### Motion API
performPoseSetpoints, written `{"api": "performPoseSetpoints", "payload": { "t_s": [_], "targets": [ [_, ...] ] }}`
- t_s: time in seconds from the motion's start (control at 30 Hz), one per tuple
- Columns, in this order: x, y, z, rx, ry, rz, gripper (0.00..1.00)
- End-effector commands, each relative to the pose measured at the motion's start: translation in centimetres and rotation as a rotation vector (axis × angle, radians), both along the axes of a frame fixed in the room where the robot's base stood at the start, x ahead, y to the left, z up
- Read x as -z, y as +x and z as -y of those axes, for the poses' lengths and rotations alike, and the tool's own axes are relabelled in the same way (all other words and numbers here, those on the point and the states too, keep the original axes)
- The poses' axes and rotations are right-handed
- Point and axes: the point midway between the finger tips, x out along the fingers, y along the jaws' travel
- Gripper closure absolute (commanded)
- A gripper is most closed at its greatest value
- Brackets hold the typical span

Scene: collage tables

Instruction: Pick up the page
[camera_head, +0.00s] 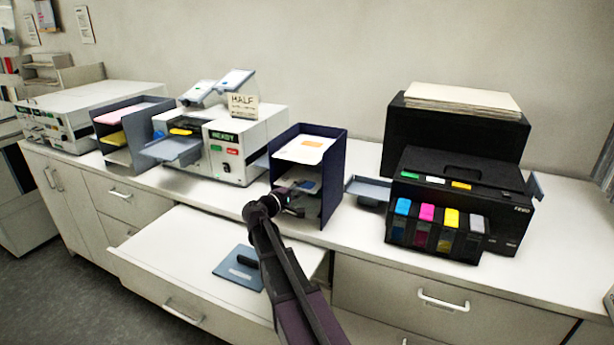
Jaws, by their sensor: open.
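A white page (302,152) with an orange patch lies on the top level of a dark blue shelf unit (335,185) in the middle of the counter. My gripper (292,199) is open at the front of this unit, below the page's level. It is close to the lower compartment, where something greyish with a small orange mark (302,184) is partly visible. The gripper hides part of that compartment. I cannot tell if its fingers touch anything.
A white machine (255,158) with a tray stands left of the unit. A black printer (485,200) with coloured cartridges and a small side tray (368,188) stand right. An open drawer (180,250) below holds a blue flat item (232,265).

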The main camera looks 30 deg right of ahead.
Motion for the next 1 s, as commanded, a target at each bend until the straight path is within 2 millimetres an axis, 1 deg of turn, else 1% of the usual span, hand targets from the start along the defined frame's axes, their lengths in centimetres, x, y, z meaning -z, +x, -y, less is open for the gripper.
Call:
{"api": "performPoseSetpoints", "payload": {
  "t_s": [0.1,0.57,0.6,0.67,0.7,0.73,0.77,1.0],
  "targets": [
    [0.00,0.11,0.27,0.000,0.000,0.000,0.56],
    [0.00,0.11,0.15,-0.002,0.000,0.000,0.56],
    [0.00,0.11,0.15,-0.002,0.000,0.000,0.59],
    [0.00,0.11,0.14,-0.002,0.000,0.000,0.77],
    [0.00,0.11,0.13,-0.002,0.000,0.000,0.88],
    [0.00,0.11,0.13,-0.002,0.000,0.000,0.97],
    [0.00,0.12,0.12,-0.002,0.000,0.000,1.00],
    [0.00,0.13,0.09,-0.002,0.000,0.000,1.00]
  ]
}}
